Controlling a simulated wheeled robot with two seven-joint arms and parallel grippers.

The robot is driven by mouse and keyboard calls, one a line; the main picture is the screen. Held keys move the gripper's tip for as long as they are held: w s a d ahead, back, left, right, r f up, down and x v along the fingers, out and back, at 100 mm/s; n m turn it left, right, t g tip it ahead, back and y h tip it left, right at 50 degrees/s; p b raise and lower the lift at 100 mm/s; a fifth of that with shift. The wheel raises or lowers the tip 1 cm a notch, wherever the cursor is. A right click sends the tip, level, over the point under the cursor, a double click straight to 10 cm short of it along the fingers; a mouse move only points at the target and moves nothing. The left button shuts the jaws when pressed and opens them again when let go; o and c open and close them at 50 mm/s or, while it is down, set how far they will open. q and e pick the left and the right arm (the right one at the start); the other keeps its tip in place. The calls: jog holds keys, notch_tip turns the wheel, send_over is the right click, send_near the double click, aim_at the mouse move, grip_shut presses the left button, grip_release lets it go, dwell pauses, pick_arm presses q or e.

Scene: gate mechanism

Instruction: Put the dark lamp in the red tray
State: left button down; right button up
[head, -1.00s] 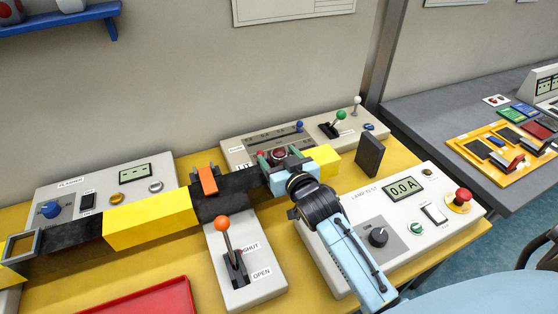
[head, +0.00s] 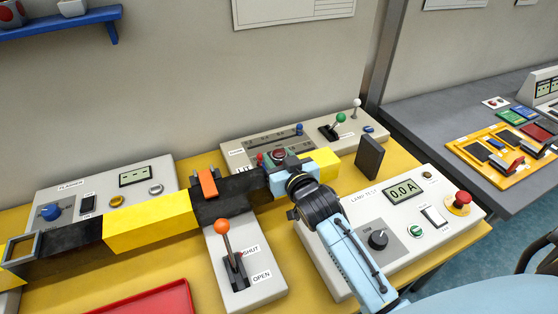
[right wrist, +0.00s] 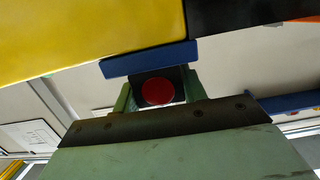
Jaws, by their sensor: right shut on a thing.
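The right gripper (head: 290,168) is at the right part of the yellow and black beam. In the right wrist view the gripper (right wrist: 160,95) has its two green fingers on either side of a dark lamp (right wrist: 158,72) with a dull red round face, and is shut on it. A blue bar (right wrist: 150,58) lies against the lamp, between it and the beam; I cannot tell whether it belongs to the lamp. In the head view the lamp is mostly hidden by the gripper. The red tray (head: 150,300) is at the bottom left, partly cut off. The left gripper is not in view.
The yellow and black beam (head: 150,225) crosses the table between gripper and tray. An orange-knobbed lever (head: 224,238) stands in front of it. A dark upright plate (head: 369,157) is right of the gripper. The lamp test panel (head: 425,220) lies at right, the flasher panel (head: 110,180) at left.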

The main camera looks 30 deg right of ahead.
notch_tip(320, 180, up, 8)
jog(key=shift+r+p, duration=0.15)
jog(key=shift+p, duration=0.6)
jog(key=s+a, duration=0.5)
jog(key=s, duration=0.4)
jog(key=r, duration=0.1)
send_over(279, 151)
notch_tip(279, 151, down, 5)
jog(key=shift+f+b, duration=0.2)
jog(key=shift+b, duration=0.3)
notch_tip(279, 151, down, 4)
jog(key=shift+s, duration=0.1)
jog(key=shift+f, duration=0.15)
